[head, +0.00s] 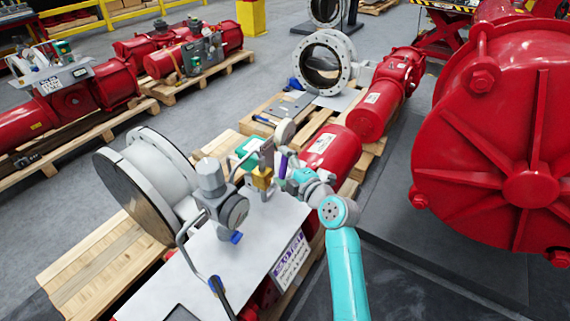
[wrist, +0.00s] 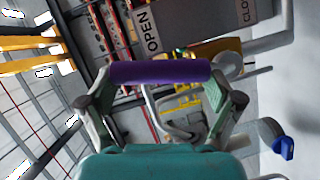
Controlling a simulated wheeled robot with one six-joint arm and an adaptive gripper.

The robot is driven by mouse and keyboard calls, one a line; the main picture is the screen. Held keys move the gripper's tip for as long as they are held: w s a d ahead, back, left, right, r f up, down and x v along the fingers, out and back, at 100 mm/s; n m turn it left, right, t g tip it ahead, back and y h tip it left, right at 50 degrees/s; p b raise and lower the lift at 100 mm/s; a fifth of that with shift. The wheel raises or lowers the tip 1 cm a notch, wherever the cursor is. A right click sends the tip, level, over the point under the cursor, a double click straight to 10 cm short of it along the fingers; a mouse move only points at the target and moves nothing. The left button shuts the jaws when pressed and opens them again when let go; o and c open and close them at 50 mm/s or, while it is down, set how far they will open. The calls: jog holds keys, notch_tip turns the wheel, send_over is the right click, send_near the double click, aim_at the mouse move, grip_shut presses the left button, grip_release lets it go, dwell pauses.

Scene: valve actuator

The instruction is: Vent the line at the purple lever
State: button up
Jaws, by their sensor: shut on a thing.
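The purple lever (wrist: 160,72) lies across the upper middle of the wrist view, its sleeve level in the picture. My gripper (wrist: 160,88) has one finger at each end of the sleeve and is shut on it. In the head view the lever (head: 283,166) is a small purple strip, mostly hidden by my gripper (head: 290,174), beside a brass-coloured valve body (head: 262,178). Behind the lever, in the wrist view, a plate carries an OPEN label (wrist: 148,32) and a partly cut-off label starting "CLO" (wrist: 246,12).
A grey regulator with gauge (head: 212,182) stands left of my gripper on a pale panel (head: 215,250). A blue-tipped handle (wrist: 283,147) is close at lower right in the wrist view. A large red actuator (head: 500,150) stands right of my arm.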

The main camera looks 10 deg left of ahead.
jog(key=shift+s+a+n+t+y, duration=0.25)
jog(key=shift+s+n, duration=0.45)
jog(key=shift+n, duration=0.4)
jog(key=o, duration=1.4)
jog(key=v, duration=1.2)
jog(key=shift+f, duration=0.15)
